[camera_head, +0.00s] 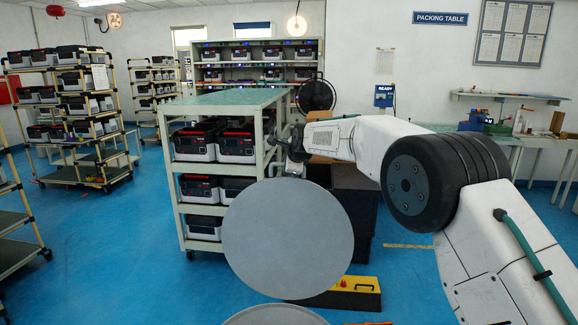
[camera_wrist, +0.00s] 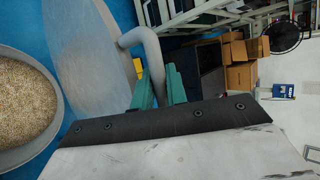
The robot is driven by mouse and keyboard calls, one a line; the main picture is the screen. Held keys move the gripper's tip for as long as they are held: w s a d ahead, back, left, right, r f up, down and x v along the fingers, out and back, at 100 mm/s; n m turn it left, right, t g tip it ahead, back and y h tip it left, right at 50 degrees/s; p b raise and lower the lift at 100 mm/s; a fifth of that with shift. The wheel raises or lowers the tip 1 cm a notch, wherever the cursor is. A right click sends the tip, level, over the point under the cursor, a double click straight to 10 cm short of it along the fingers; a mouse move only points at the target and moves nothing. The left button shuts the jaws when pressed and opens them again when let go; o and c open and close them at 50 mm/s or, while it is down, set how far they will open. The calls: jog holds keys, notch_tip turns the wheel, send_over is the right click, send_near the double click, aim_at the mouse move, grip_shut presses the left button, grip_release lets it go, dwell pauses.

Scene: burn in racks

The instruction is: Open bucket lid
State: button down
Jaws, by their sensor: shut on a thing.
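The lid (camera_head: 288,240) is a flat grey disc, tipped up nearly on edge above the floor in the head view. In the wrist view the lid (camera_wrist: 98,60) stands at the left, with a bent grey handle (camera_wrist: 152,50) on it. My gripper (camera_wrist: 160,90) has its green fingers shut on this handle. In the head view my gripper (camera_head: 288,160) is at the lid's top edge, partly hidden. The bucket (camera_head: 275,307) shows only its rim at the bottom edge. In the wrist view the bucket (camera_wrist: 55,112) is uncovered, with beige grains inside, apart from the lid.
A rack with a green top (camera_head: 225,98) holds several black-and-white units behind the lid. A yellow-and-black box (camera_head: 352,293) lies on the floor to the lid's right. Cardboard boxes (camera_wrist: 240,60) show in the wrist view. Blue floor (camera_head: 120,260) is open at the left.

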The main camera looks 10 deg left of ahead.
jog(key=shift+w+a+r, duration=0.1)
jog(key=shift+w+a, duration=0.05)
jog(key=shift+a, duration=0.1)
jog(key=c, duration=1.4)
grip_release()
jog(key=shift+a, duration=0.1)
jog(key=shift+d, duration=0.2)
jog(key=v, duration=0.7)
jog(key=shift+s+d+r, duration=0.15)
jog(key=shift+s+r, duration=0.05)
jog(key=shift+r, duration=0.05)
